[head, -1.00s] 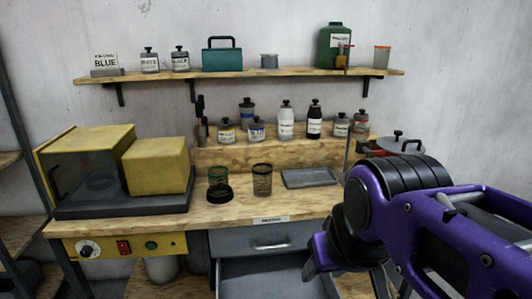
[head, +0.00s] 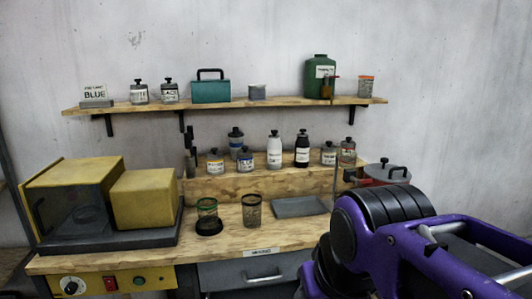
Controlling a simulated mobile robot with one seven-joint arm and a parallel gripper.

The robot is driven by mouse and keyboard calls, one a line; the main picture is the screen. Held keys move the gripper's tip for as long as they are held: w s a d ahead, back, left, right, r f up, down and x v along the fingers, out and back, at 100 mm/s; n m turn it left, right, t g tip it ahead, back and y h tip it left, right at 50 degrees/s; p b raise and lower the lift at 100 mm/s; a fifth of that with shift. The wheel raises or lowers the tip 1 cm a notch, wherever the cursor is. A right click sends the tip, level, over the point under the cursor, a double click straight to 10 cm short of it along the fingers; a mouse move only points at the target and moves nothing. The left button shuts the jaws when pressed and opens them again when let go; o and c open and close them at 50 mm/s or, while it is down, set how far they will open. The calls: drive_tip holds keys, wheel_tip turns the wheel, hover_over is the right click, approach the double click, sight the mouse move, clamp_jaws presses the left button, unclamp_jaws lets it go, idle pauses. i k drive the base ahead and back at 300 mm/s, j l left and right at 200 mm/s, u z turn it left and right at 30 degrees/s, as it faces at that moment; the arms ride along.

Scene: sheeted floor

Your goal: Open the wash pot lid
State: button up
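The lid appears to lie flat and closed. My purple and black arm reaches in from the lower right, in front of the pot, and hides its lower part. The fingertips of my gripper are not visible; the arm's end runs off the bottom edge.
Several bottles and jars stand on the bench riser (head: 262,184) and wall shelf (head: 225,106). Two mesh cups and a grey tray (head: 300,207) are on the bench. A yellow machine (head: 70,200) stands left. A drawer (head: 262,277) is below; a thin post rises left of the pot.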

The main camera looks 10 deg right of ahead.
sight(388, 167)
drive_tip(key=i+l, duration=0.1)
drive_tip(key=l, duration=0.35)
drive_tip(key=l+z, duration=0.1)
drive_tip(key=l, duration=0.4)
drive_tip(key=i+l, duration=0.15)
drive_tip(key=l, duration=0.3)
drive_tip(key=i+l+z, duration=0.1)
drive_tip(key=l, duration=0.4)
